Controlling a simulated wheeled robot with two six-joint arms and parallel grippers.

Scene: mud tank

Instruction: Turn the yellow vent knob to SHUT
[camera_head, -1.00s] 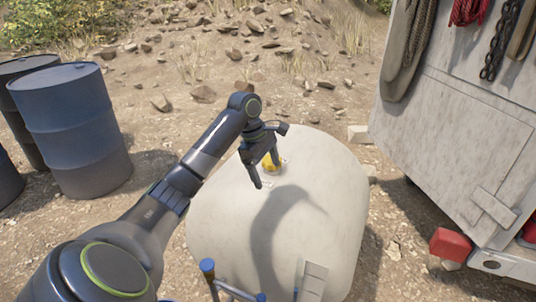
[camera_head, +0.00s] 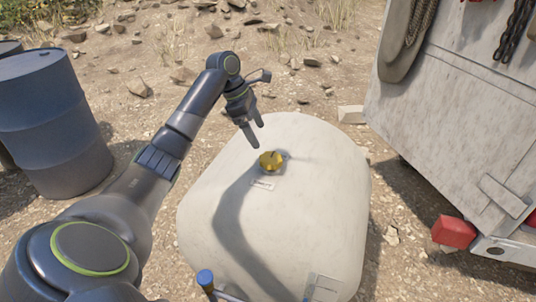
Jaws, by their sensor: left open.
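The yellow vent knob (camera_head: 271,161) sits on the top of the pale mud tank (camera_head: 310,215), with a dark mark or slot on it. A small pale label plate (camera_head: 262,184) lies just in front of the knob, its lettering too small to read. My left gripper (camera_head: 255,143) is open and empty, its fingers pointing down, just above and to the left of the knob in the picture. It does not appear to touch the knob. My left arm's shadow falls across the tank top. My right gripper is not in view.
Blue drums (camera_head: 48,122) stand on the ground at the left. A pale truck body or cabinet (camera_head: 460,120) with hanging ropes and chain stands at the right, with a red block (camera_head: 453,231) at its lower corner. A blue-capped post (camera_head: 205,279) rises at the tank's near side.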

